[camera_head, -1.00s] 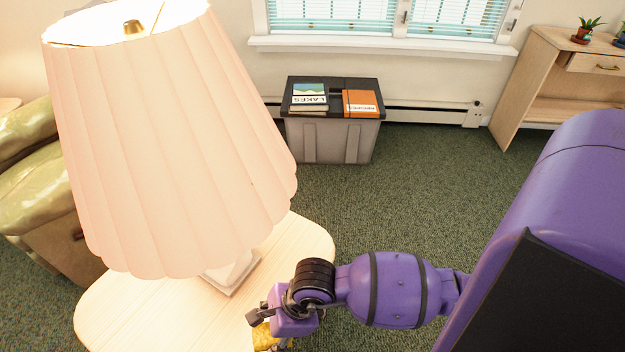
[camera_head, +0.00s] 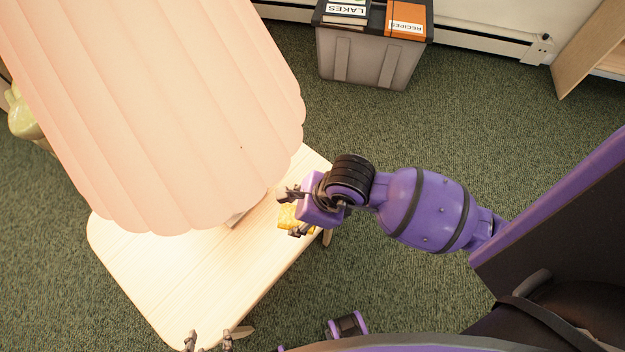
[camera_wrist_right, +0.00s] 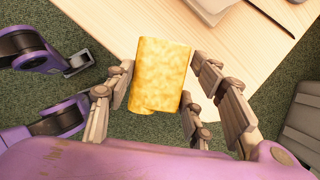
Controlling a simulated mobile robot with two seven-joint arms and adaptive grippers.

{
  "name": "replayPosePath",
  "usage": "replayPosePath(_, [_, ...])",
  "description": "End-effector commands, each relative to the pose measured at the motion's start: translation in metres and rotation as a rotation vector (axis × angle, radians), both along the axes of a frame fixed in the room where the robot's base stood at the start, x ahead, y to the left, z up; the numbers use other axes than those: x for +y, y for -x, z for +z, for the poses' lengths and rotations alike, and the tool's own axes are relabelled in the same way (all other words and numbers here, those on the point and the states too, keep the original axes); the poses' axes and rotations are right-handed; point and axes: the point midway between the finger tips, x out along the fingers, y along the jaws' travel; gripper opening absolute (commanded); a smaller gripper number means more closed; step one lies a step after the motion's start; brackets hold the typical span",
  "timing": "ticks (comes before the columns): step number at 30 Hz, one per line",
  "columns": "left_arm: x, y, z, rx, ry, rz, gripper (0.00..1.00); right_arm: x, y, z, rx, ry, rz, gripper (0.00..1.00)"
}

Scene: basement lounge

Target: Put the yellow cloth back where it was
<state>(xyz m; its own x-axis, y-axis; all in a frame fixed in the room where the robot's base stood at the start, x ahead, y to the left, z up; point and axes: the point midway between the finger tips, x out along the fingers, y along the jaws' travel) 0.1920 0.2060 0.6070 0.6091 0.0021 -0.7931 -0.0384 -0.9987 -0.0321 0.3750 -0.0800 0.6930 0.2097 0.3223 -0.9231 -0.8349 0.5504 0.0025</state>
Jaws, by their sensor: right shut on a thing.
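The yellow cloth (camera_head: 287,218) is a folded or rolled bundle between the fingers of my right gripper (camera_head: 295,212), at the right edge of the pale wooden table (camera_head: 185,285). In the right wrist view the cloth (camera_wrist_right: 160,72) lies between both finger pairs of my right gripper (camera_wrist_right: 160,95), overlapping the table edge. I cannot tell whether the cloth touches the tabletop. Two fingertips of my left gripper (camera_head: 208,341) show apart at the bottom edge of the head view; the rest of it is cut off.
A large pink lampshade (camera_head: 150,110) hides much of the table's left and back. The lamp base (camera_head: 237,217) shows partly beneath it. A grey bin (camera_head: 370,55) with two books on top stands by the wall. Bare tabletop lies at the front, and green carpet surrounds the table.

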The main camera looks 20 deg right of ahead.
Motion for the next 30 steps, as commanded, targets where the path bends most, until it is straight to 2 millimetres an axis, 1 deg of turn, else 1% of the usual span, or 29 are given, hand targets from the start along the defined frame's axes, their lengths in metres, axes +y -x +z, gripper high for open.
replayPosePath(2, [0.0,0.001,-0.001,0.001,-0.001,0.0,0.45,-0.007,-0.011,-0.006,-0.001,0.004,-0.014,0.25])
replayPosePath(11, [0.002,0.005,-0.003,0.009,-0.005,0.0,0.45,-0.042,-0.075,-0.038,-0.001,0.003,-0.016,0.25])
replayPosePath(15, [0.002,0.006,-0.006,0.01,-0.004,-0.002,0.45,-0.053,-0.094,-0.066,0.003,0.0,-0.016,0.25])
replayPosePath(18, [0.002,0.004,-0.006,0.007,-0.005,-0.003,0.45,-0.059,-0.105,-0.081,0.002,0.001,-0.015,0.25])
replayPosePath(21, [0.001,0.003,-0.006,0.004,-0.004,-0.003,0.45,-0.062,-0.112,-0.09,0.002,0.0,-0.014,0.25])
replayPosePath(26, [0.001,0.002,-0.007,0.003,-0.004,-0.003,0.45,-0.066,-0.12,-0.1,0.001,0.001,-0.014,0.25])
replayPosePath(30, [0.0,0.003,-0.011,0.006,-0.003,-0.004,0.45,-0.066,-0.119,-0.122,0.003,-0.001,-0.014,0.25])
